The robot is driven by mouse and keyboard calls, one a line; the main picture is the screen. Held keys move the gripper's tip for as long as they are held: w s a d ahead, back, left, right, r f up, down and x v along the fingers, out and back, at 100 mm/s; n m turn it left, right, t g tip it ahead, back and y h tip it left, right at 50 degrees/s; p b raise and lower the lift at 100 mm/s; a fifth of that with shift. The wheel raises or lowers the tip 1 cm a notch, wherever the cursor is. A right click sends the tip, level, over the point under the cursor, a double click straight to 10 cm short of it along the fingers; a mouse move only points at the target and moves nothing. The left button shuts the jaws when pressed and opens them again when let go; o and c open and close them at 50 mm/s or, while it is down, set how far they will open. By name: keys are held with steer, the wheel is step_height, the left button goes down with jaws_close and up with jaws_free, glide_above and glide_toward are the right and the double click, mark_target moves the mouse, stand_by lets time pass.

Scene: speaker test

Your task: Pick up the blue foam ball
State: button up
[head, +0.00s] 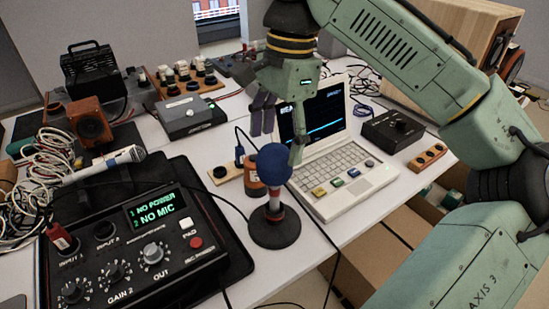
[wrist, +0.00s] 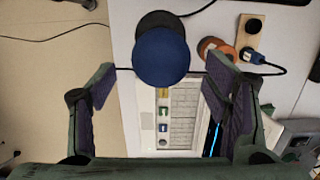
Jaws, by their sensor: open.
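The blue foam ball (head: 273,164) sits on top of a short red and white post on a round dark base (head: 274,228), upright on the white table. In the wrist view the ball (wrist: 161,55) is at upper centre, with part of the dark base showing behind it. My gripper (head: 279,140) is open, just above and behind the ball in the head view. In the wrist view its two purple-padded fingers (wrist: 160,74) stand apart to the left and right of the ball's lower part. Nothing is held between them.
A white laptop (head: 345,172) stands open right behind the ball. An orange-bodied item (head: 252,182) and a wooden block with a blue plug (wrist: 247,45) are close beside it. A black audio mixer (head: 140,240) fills the left front. The table's edge is at the right.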

mark_target(276, 149)
steer(key=f, duration=0.5)
steer(key=shift+s+a+p, duration=0.1)
steer(key=shift+a+p, duration=0.2)
steer(key=shift+a, duration=0.05)
steer(key=shift+c, duration=0.4)
steer(key=c, duration=0.8)
